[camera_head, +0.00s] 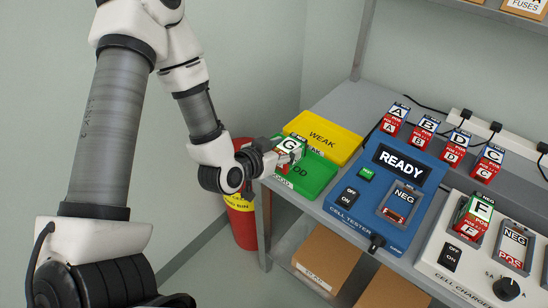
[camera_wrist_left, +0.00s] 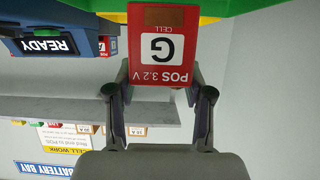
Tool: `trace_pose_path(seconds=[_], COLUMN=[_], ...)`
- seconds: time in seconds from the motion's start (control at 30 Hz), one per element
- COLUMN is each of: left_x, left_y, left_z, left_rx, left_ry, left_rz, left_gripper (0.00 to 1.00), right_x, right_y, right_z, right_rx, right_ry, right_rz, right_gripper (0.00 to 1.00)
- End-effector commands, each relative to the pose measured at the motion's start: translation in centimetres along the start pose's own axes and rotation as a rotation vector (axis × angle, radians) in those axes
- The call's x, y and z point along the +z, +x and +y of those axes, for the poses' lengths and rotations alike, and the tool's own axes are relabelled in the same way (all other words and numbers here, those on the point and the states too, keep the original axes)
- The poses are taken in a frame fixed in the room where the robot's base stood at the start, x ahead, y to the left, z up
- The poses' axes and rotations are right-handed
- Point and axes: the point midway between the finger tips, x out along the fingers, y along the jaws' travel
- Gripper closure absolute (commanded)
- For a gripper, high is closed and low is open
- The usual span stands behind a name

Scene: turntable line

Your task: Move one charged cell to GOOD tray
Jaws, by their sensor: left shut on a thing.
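My left gripper (camera_head: 280,154) is shut on cell G (camera_head: 290,146), which has a green and white top and a red side. The cell is over the green GOOD tray (camera_head: 317,183); I cannot tell whether it touches the tray. In the left wrist view, cell G's red POS end (camera_wrist_left: 160,72) shows between the two fingers of the left gripper (camera_wrist_left: 160,92). The yellow WEAK tray (camera_head: 338,138) lies just behind the green one. My right gripper is not in view.
The blue cell tester (camera_head: 350,208) reads READY and its bay (camera_head: 402,203) is empty. Cell F (camera_head: 476,216) stands in the white charger (camera_head: 447,272); the bay beside it is empty. Cells A, B, D and C stand behind. A red bin (camera_head: 243,225) is below the table's left edge.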

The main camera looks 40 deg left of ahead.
Motion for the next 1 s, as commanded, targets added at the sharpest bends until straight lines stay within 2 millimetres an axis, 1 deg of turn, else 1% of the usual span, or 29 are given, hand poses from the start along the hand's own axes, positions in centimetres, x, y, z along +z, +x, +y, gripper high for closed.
trace_pose_path(seconds=[0.03, 0.07, 0.13, 0.33, 0.37, 0.4, 0.5, 0.57, 0.87, 0.9, 0.93, 0.97, 1.0], left_x=[-0.5, -0.9, -0.9, -0.9, -0.4, 0.7, 2.2, 2.6, 2.9, 2.9, 2.9, 2.9, 2.9], left_y=[0.3, 0.5, 1.1, 2.1, 2.4, 2.8, 3.4, 3.6, 3.7, 3.7, 3.6, 3.6, 3.6], left_z=[-1.2, -1.9, -3.2, -5.3, -5.5, -5.3, -5.3, -5.3, -5.3, -5.3, -5.2, -5.2, -5.2], left_rx=[-0.004, -0.004, -0.004, -0.002, -0.001, 0.001, 0.001, 0.000, 0.000, 0.000, 0.000, 0.000, 0.000], left_ry=[-0.008, -0.007, -0.004, 0.000, 0.001, 0.004, 0.004, 0.003, 0.001, 0.000, 0.000, 0.000, 0.000], left_rz=[0.010, 0.007, 0.004, 0.004, 0.000, -0.004, -0.003, -0.001, 0.001, -0.001, -0.001, -0.001, -0.001], left_gripper=[1.00, 1.00, 1.00, 1.00, 1.00, 1.00, 1.00, 1.00, 1.00, 0.41, 0.31, 0.23, 0.23], right_x=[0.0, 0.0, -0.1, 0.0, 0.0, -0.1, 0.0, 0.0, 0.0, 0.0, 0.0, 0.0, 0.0], right_y=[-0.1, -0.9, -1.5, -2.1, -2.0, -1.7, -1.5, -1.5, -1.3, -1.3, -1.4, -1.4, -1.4], right_z=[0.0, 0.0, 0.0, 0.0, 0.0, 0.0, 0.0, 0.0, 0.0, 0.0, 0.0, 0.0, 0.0], right_rx=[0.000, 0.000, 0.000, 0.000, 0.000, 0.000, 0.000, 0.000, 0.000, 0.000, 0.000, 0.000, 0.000], right_ry=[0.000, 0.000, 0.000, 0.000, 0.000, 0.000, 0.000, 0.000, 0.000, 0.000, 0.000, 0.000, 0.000], right_rz=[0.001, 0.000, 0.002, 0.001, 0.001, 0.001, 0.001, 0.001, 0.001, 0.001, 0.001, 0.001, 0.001], right_gripper=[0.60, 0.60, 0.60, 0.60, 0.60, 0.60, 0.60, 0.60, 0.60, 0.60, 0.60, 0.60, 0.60])
